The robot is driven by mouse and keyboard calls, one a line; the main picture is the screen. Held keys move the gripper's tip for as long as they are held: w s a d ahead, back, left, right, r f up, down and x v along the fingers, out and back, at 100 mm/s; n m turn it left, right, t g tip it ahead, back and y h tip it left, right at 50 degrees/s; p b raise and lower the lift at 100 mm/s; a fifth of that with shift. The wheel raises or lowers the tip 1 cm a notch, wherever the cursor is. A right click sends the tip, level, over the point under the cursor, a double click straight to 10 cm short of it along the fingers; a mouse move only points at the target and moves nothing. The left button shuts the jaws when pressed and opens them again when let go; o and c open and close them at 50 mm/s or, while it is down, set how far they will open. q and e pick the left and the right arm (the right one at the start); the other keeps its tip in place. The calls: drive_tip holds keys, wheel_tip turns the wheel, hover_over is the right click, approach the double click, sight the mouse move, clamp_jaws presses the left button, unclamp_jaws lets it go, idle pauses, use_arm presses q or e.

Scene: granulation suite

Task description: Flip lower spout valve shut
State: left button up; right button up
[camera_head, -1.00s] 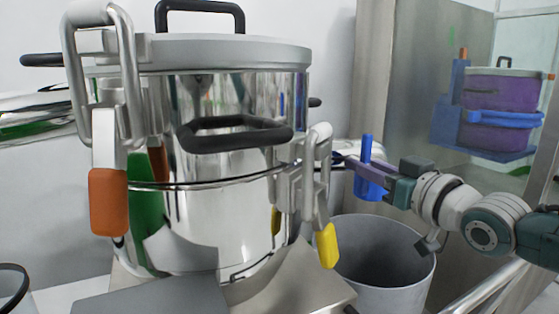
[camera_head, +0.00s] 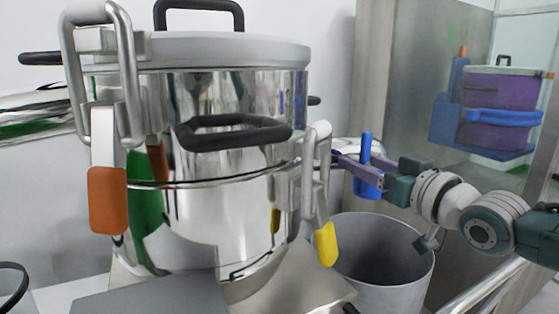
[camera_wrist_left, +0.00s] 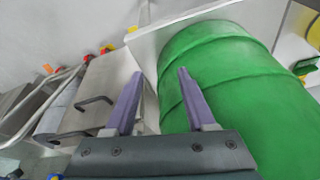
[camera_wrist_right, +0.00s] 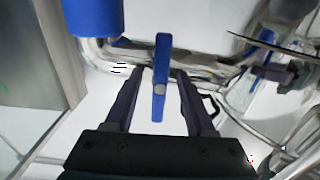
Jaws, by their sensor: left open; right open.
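A blue lever handle (camera_wrist_right: 161,75) stands upright between the spread fingers of my right gripper (camera_wrist_right: 157,78) in the right wrist view. The fingers are open with a gap on each side of it. A grey round spot marks the lever's middle. In the head view the blue lever (camera_head: 365,146) rises behind my right gripper (camera_head: 338,162), right of the steel vessel. A blue cylinder (camera_wrist_right: 92,16) is at the upper left of the right wrist view. My left gripper (camera_wrist_left: 157,78) is open and empty, with a green drum (camera_wrist_left: 235,85) beyond its fingers.
The steel vessel (camera_head: 215,215) has clamps with an orange grip (camera_head: 108,200) and a yellow grip (camera_head: 327,245). A grey bin (camera_head: 385,290) stands below my right arm. Steel pipes (camera_wrist_right: 95,55) run behind the lever. A steel cabinet (camera_wrist_left: 100,95) is left in the left wrist view.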

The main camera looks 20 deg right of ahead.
drive_tip(key=shift+s, duration=0.1)
drive_tip(key=shift+s+p, duration=0.3)
drive_tip(key=shift+p, duration=0.05)
drive_tip(key=s+p, duration=0.4)
drive_tip(key=s, duration=0.5)
drive_tip(key=shift+d, duration=0.4)
